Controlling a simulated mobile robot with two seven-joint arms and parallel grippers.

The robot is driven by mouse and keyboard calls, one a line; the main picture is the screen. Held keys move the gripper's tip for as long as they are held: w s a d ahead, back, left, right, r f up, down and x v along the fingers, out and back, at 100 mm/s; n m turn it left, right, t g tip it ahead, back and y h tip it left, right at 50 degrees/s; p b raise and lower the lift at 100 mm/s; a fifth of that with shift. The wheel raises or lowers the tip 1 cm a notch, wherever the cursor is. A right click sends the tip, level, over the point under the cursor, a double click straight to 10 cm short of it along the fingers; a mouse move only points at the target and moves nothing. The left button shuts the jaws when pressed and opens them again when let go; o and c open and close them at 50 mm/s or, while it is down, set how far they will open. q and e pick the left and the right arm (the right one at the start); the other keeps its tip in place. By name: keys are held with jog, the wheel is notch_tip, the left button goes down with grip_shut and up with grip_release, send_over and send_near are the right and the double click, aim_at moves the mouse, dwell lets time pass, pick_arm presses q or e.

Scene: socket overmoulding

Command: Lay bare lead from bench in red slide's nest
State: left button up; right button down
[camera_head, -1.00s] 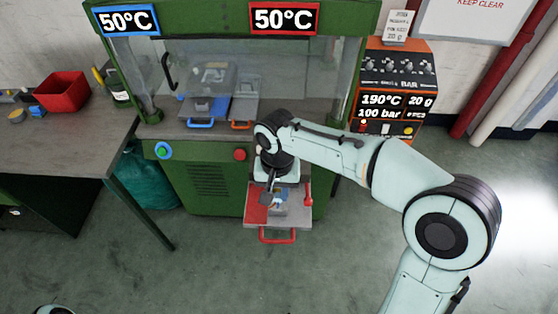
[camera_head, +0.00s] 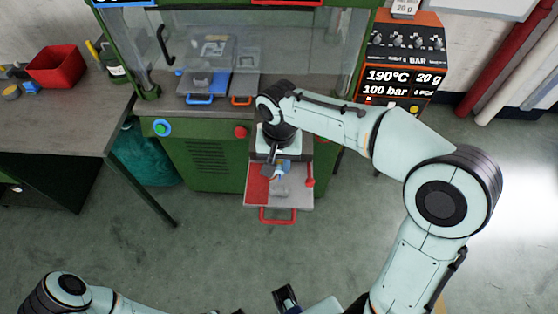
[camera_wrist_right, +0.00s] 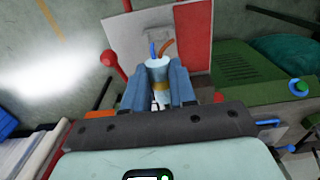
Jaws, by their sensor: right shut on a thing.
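The red slide (camera_head: 256,187), a red and grey tray with a red front handle, is drawn out of the press. Its nest area holds a grey block (camera_head: 280,190). My right gripper (camera_head: 273,170) is over the slide's back part, shut on the bare lead (camera_wrist_right: 158,68). In the right wrist view the lead is a pale cylinder with a blue and an orange wire, between the two blue-grey fingers. The slide (camera_wrist_right: 193,35) lies beyond it there; whether they touch, I cannot tell. The nest is partly hidden. My left arm shows at the bottom left; its fingers are not clear.
The green press (camera_head: 210,165) stands behind the slide, with blue-handled and orange-handled trays (camera_head: 205,85) inside. A red knob (camera_head: 310,181) stands at the slide's right edge. The bench (camera_head: 60,120) at left carries a red bin (camera_head: 56,65). The floor in front is clear.

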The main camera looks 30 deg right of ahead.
jog(key=shift+f+b, duration=1.55)
jog(key=shift+f, duration=0.95)
jog(key=shift+f+b, duration=0.9)
jog(key=shift+f, duration=0.4)
jog(key=c, duration=0.8)
grip_release()
jog(key=shift+a+f, duration=0.1)
jog(key=shift+f, duration=0.05)
jog(key=shift+s, duration=0.1)
jog(key=shift+d, duration=0.2)
jog(key=r+p, duration=0.1)
jog(key=r, duration=0.3)
jog(key=r+p, duration=0.1)
jog(key=r, duration=0.9)
jog(key=shift+w+a+p, duration=0.2)
jog(key=shift+a+p, duration=0.15)
jog(key=shift+p, duration=0.05)
